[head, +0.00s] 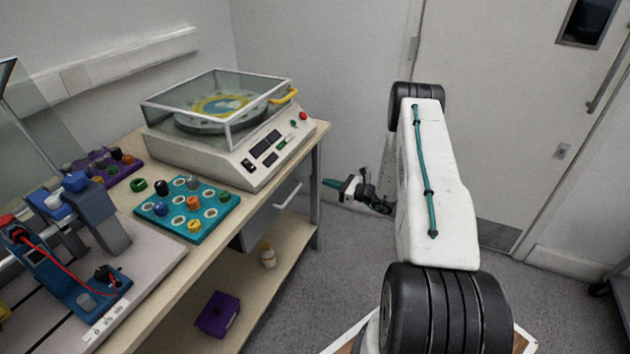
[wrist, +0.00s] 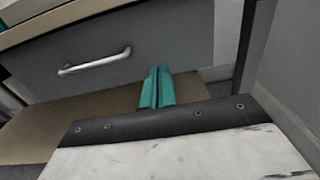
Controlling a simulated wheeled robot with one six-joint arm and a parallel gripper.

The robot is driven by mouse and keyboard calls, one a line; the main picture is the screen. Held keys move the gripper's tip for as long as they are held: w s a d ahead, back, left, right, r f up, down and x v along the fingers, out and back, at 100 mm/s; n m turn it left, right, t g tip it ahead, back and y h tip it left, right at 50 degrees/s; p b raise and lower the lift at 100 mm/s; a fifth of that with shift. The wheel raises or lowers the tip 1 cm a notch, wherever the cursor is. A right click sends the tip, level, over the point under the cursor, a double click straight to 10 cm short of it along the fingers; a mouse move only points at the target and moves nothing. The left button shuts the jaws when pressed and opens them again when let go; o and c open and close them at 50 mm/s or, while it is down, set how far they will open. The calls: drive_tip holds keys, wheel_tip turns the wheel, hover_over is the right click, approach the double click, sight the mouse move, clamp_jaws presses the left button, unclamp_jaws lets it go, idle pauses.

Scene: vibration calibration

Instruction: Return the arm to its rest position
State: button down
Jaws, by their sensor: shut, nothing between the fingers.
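My gripper (head: 332,183) is at the end of my arm, left of the white arm link in the head view, and points left toward the bench's drawer side. In the wrist view its two teal fingers (wrist: 157,88) are pressed together with nothing between them. The grey drawer front (wrist: 150,45) with its silver handle (wrist: 95,61) is in front of and to the left of the fingers in the wrist view. The gripper looks clear of the bench. Part of the wrist is hidden behind my arm in the head view.
The bench (head: 190,262) carries a glass-lidded machine (head: 240,150), a teal tray (head: 172,232) with several coloured pieces, and a purple rack (head: 128,170). A door (head: 510,120) stands behind my arm. Grey floor is open between.

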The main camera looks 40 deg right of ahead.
drive_tip(key=v, duration=0.4)
drive_tip(key=shift+s, duration=0.35)
drive_tip(key=shift+a, duration=0.1)
